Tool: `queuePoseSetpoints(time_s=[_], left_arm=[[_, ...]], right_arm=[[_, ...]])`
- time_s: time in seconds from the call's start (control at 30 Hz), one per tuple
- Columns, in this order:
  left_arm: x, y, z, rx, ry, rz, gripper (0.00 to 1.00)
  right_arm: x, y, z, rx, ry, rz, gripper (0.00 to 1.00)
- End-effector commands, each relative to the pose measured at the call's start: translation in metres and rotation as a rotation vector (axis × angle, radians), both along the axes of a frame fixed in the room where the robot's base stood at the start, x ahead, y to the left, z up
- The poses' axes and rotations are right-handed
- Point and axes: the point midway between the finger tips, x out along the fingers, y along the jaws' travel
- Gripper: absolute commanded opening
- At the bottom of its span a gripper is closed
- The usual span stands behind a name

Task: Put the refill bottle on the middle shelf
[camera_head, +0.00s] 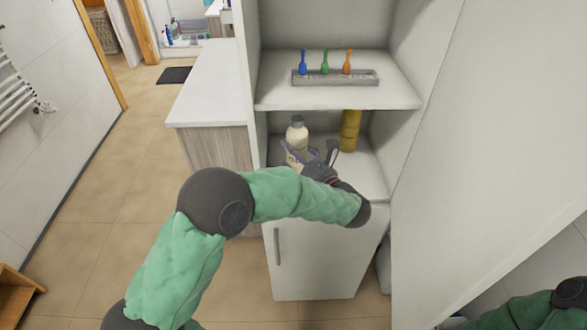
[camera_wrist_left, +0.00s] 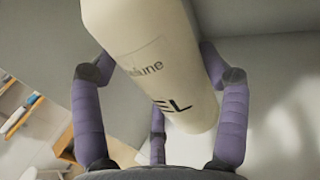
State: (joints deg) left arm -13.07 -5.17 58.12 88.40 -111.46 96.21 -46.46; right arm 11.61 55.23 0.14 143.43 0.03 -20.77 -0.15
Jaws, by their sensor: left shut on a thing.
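The refill bottle (camera_head: 297,133) is cream with a grey cap and stands roughly upright in the head view, within the open compartment above the cabinet door. My left gripper (camera_head: 303,157) is shut around its lower part. In the left wrist view the bottle (camera_wrist_left: 160,65) shows dark lettering, with purple fingers on both sides and one behind. The compartment's shelf floor (camera_head: 366,178) is pale and partly hidden by my left arm. I cannot tell whether the bottle's base touches it. My right gripper is out of view.
A yellow cylindrical container (camera_head: 350,130) stands to the right of the bottle at the compartment's back. A white counter (camera_head: 212,90) adjoins at left, and a large white panel (camera_head: 480,130) stands at right.

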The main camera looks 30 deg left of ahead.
Motion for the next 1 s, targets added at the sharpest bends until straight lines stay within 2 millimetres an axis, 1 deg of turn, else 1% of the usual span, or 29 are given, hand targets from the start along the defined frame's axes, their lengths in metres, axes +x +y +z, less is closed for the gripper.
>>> queuePoseSetpoints(time_s=[0.03, 0.27, 0.37, 0.5, 0.6, 0.87, 1.0], left_arm=[[0.003, 0.003, -0.007, 0.0, -0.001, 0.002, 0.29], [0.01, 0.008, -0.015, 0.0, -0.003, 0.001, 0.29], [0.015, 0.013, -0.025, 0.0, -0.001, 0.002, 0.29], [0.014, 0.012, -0.043, 0.0, -0.002, 0.001, 0.29], [0.014, 0.012, -0.052, 0.0, -0.002, 0.0, 0.29], [0.014, 0.012, -0.05, 0.0, -0.003, 0.001, 0.29], [0.014, 0.012, -0.053, 0.0, -0.001, 0.0, 0.29]], right_arm=[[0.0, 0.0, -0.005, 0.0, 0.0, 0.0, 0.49], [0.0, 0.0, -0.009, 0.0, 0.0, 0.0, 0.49], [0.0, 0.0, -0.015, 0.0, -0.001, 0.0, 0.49], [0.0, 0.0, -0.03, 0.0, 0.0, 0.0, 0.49], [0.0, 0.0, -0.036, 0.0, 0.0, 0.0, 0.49], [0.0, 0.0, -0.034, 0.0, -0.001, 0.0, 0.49], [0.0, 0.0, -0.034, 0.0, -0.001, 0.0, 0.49]])
